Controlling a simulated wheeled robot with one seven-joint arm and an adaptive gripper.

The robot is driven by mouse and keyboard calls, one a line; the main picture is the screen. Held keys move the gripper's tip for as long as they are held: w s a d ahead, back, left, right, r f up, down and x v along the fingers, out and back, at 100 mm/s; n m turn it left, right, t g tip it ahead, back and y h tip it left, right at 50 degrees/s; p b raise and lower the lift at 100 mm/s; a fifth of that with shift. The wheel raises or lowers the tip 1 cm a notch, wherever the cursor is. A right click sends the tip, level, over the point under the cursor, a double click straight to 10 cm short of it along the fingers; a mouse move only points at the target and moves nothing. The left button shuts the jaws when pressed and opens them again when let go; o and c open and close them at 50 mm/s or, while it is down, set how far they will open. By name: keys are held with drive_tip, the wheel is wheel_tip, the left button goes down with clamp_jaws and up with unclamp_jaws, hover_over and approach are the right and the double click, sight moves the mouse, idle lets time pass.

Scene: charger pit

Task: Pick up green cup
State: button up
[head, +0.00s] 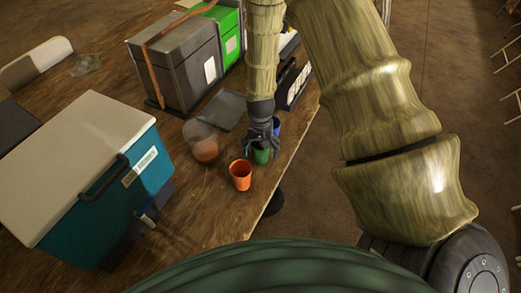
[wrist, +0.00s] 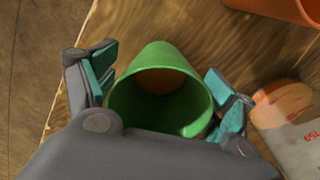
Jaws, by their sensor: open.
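The green cup (head: 261,155) stands on the wooden table near its right edge in the head view. In the wrist view the green cup (wrist: 160,90) shows with its open mouth toward the camera, between the fingers. My gripper (head: 262,138) is over the cup and partly hides it. In the wrist view my gripper (wrist: 165,88) is open, with one teal-padded finger on each side of the cup. A gap shows at the left finger; the right finger is very close to the rim, and I cannot tell whether it touches.
An orange cup (head: 240,175) stands in front of the green cup. A clear container with orange contents (head: 205,150) is to the left. A teal cooler (head: 140,185) and a grey case (head: 180,65) stand on the table (head: 205,215).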

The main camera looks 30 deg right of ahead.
drive_tip(key=shift+f, duration=0.35)
drive_tip(key=shift+c, duration=0.4)
drive_tip(key=c, duration=0.9)
drive_tip(key=shift+o, duration=0.2)
drive_tip(key=shift+r, duration=0.2)
